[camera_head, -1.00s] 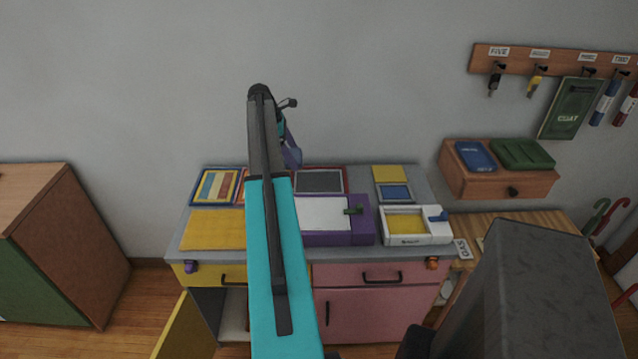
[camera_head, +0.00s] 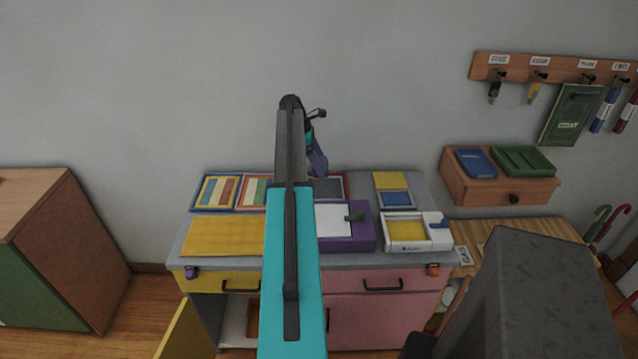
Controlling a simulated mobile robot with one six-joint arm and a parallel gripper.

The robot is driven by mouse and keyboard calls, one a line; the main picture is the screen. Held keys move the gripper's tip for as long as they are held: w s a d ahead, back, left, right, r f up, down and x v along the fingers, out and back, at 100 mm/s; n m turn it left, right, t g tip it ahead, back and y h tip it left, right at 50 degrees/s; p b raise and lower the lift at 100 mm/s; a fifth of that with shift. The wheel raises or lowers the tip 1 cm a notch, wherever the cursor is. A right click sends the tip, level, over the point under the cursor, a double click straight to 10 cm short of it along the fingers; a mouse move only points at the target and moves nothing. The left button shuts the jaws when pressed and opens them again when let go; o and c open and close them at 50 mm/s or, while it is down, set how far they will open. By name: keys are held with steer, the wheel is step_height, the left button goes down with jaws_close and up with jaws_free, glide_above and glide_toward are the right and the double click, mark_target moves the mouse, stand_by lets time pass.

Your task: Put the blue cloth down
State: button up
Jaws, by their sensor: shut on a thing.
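My gripper (camera_head: 316,118) is at the far end of my raised arm, small and partly hidden behind the arm's dark end. It is shut on the blue cloth (camera_head: 318,162), a bluish-purple piece that hangs below it. The cloth is above the back part of the grey cabinet top (camera_head: 350,184), in front of a dark grey framed panel (camera_head: 329,188). I cannot tell its exact height above the top.
The cabinet top holds a yellow mat (camera_head: 222,235), striped framed boards (camera_head: 216,191), a purple box (camera_head: 362,236), a white tray with a yellow inside (camera_head: 414,246) and a blue framed pad (camera_head: 397,199). My arm hides the middle.

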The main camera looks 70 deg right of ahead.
steer(key=shift+f+p, duration=0.5)
steer(key=shift+f, duration=1.85)
steer(key=shift+f+p, duration=0.55)
steer(key=shift+f, duration=1.3)
steer(key=shift+f, duration=0.15)
steer(key=o, duration=1.2)
steer(key=b+v, duration=0.3)
steer(key=v, duration=0.9)
steer(key=shift+r, duration=0.2)
